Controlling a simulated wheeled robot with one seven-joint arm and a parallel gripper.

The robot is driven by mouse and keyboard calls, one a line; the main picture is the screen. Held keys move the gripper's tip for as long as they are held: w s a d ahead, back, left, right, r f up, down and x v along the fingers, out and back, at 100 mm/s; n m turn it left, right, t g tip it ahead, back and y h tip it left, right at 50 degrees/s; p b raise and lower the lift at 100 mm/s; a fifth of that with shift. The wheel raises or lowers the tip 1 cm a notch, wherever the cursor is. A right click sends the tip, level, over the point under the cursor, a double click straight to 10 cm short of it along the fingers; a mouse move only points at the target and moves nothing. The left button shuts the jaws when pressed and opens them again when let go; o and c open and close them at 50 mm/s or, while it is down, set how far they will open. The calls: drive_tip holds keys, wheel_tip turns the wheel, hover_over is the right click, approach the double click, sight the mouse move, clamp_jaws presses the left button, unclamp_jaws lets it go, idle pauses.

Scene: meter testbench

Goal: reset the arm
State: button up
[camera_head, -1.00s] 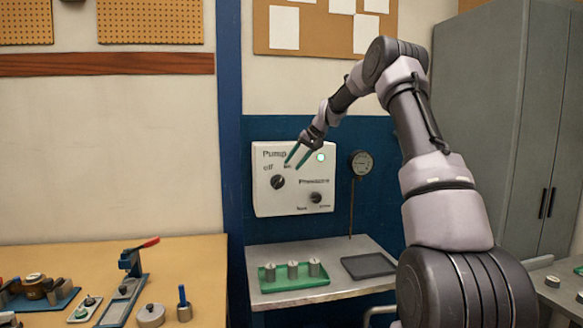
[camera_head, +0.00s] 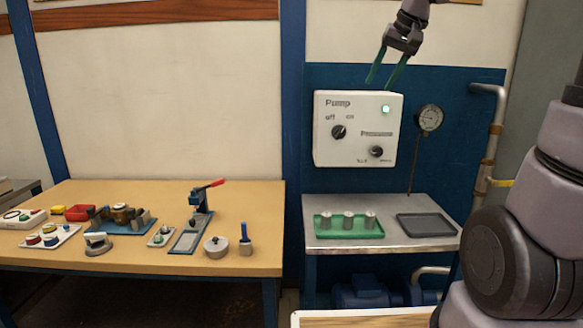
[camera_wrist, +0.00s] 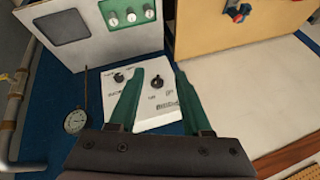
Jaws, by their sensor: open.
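My gripper (camera_head: 387,70) is open and empty, with two green fingers pointing down, at the top of the head view. Its fingertips are just above the top edge of the white pump box (camera_head: 358,155) on the blue wall panel. The box has two black knobs (camera_head: 339,132) and a lit green lamp (camera_head: 386,109). In the wrist view my gripper's fingers (camera_wrist: 160,95) stand apart, with part of the pump box (camera_wrist: 155,112) showing between and beyond them. My arm comes in from the right in the head view.
A round gauge (camera_head: 429,118) on a thin stem stands right of the box. Below is a metal table (camera_head: 384,243) with a green tray (camera_head: 318,232) of three weights and a dark tray (camera_head: 427,225). A wooden bench (camera_head: 160,263) with several tools is at left. Pipes (camera_head: 493,140) run at right.

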drive_tip(key=s+d+f+m, duration=0.1)
drive_tip(key=s+f, duration=0.1)
drive_tip(key=s, duration=0.8)
drive_tip(key=s+d+f+t, duration=0.1)
drive_tip(key=s+f, duration=0.1)
drive_tip(key=s, duration=0.8)
drive_tip(key=shift+s+f+m+h, duration=0.35)
drive_tip(key=shift+f+m+h, duration=0.05)
